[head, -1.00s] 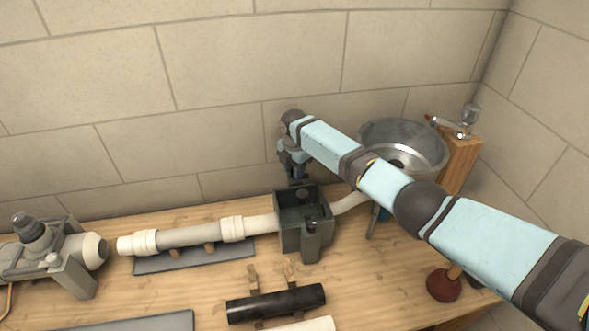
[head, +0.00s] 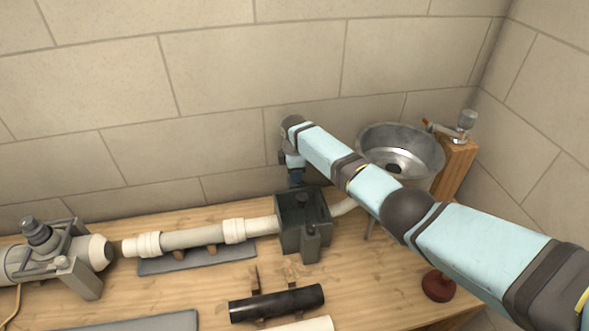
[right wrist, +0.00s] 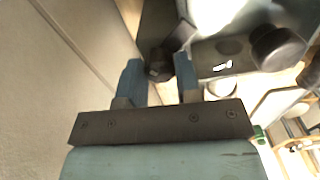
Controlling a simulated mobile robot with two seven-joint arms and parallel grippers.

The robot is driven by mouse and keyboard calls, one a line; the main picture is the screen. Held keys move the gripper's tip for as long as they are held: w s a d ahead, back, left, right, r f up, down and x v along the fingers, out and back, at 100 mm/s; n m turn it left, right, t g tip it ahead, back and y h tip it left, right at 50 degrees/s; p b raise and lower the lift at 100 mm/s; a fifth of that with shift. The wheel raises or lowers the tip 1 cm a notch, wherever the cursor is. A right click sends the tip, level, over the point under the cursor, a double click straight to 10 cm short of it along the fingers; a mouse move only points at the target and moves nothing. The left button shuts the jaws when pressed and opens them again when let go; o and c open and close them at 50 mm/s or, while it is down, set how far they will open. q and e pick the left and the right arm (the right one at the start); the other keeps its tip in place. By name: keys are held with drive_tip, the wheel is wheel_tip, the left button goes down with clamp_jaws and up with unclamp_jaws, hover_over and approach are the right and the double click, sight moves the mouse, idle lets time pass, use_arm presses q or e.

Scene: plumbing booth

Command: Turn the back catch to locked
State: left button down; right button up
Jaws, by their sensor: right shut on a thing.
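The dark grey box (head: 318,213) sits on the bench in line with the white pipe, with its upper side toward me. An upright catch (head: 311,243) stands at its front side. My right gripper (head: 296,181) reaches down at the box's back edge. In the right wrist view its two blue fingers (right wrist: 158,78) stand on either side of the dark back catch (right wrist: 157,62), and the gripper is shut on it. In the head view the back catch is hidden by the gripper. My left gripper is not in view.
A metal basin (head: 400,150) stands to the right, behind my right arm. A white pipe (head: 190,238) runs left from the box. A black pipe (head: 277,303) lies on supports in front. A plunger (head: 438,287) stands at the right. The wall is close behind the gripper.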

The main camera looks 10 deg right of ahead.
drive_tip(key=m+p, duration=0.1)
drive_tip(key=m, duration=0.3)
drive_tip(key=shift+m, duration=0.3)
drive_tip(key=shift+m+p, duration=0.65)
drive_tip(key=shift+m, duration=1.05)
drive_tip(key=o, duration=0.9)
drive_tip(key=shift+r, duration=6.9)
